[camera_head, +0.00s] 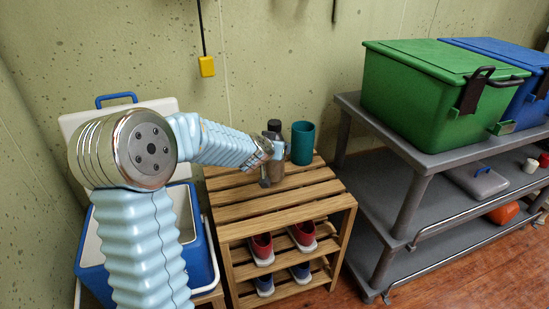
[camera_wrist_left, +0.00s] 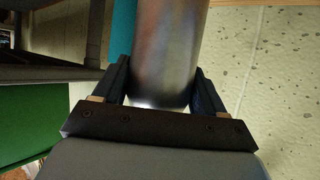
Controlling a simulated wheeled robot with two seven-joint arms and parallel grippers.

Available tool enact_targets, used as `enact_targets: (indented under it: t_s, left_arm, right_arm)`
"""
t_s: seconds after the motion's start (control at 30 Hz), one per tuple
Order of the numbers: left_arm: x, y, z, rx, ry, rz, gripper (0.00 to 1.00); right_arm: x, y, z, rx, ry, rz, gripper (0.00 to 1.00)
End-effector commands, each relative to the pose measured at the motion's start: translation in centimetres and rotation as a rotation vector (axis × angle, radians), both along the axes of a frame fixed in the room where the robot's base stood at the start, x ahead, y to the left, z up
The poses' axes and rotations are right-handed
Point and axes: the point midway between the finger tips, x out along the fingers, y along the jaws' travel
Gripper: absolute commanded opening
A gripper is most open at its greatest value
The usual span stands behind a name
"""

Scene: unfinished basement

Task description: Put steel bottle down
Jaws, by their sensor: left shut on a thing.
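The steel bottle (camera_head: 275,160) is a grey-brown metal cylinder with a dark cap, upright at the top of the slatted wooden rack (camera_head: 270,205). I cannot tell whether its base touches the slats. My left gripper (camera_head: 268,156) is shut around the bottle, reaching in from the left. In the left wrist view the bottle (camera_wrist_left: 168,50) stands between the two dark fingers (camera_wrist_left: 163,88). A teal cup (camera_head: 302,142) stands just right of the bottle on the rack; part of it (camera_wrist_left: 122,35) shows behind the bottle in the wrist view. My right gripper is not in view.
Red shoes (camera_head: 302,236) and blue shoes (camera_head: 300,271) sit on the rack's lower shelves. An open blue cooler (camera_head: 205,262) is at left. A grey cart (camera_head: 400,150) with a green bin (camera_head: 435,90) stands right. The rack top's front slats are clear.

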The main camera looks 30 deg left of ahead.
Motion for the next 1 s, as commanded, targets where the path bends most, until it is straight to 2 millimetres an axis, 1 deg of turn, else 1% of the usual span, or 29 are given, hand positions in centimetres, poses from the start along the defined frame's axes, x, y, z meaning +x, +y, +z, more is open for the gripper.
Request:
enact_targets:
  t_s: [0.03, 0.1, 0.17, 0.37, 0.5, 0.53, 0.6, 0.7, 0.93, 1.0]
  left_arm:
    - [-0.1, 0.0, -1.6, 0.001, 0.003, 0.0, 0.18]
    - [-0.1, 0.0, -2.6, 0.0, 0.003, 0.0, 0.18]
    - [-0.1, -0.1, -2.8, 0.0, 0.001, -0.001, 0.18]
    - [-0.1, -0.1, -2.5, 0.0, 0.0, -0.001, 0.18]
    - [-0.1, -0.1, -2.9, 0.0, 0.0, -0.001, 0.18]
    - [-0.1, -0.1, -3.1, -0.001, 0.003, -0.002, 0.73]
    - [-0.1, -0.1, -3.0, 0.0, 0.003, -0.001, 0.83]
    - [-0.1, -0.1, -3.0, 0.0, 0.003, -0.001, 0.97]
    - [-0.1, -0.1, -2.9, 0.0, 0.003, -0.001, 0.97]
    - [-0.1, -0.1, -2.6, 0.0, 0.002, -0.001, 0.97]
  right_arm:
    - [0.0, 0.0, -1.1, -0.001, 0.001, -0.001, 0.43]
    - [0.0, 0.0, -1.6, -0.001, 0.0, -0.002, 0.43]
    - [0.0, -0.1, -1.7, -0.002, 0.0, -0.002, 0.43]
    - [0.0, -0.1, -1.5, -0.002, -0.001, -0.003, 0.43]
    - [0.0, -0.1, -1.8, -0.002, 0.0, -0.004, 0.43]
    - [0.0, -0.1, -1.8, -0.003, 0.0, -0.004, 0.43]
    - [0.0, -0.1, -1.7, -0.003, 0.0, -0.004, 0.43]
    - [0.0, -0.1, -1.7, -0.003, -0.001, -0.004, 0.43]
    - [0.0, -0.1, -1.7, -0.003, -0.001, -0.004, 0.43]
    - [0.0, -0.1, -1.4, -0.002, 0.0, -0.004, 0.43]
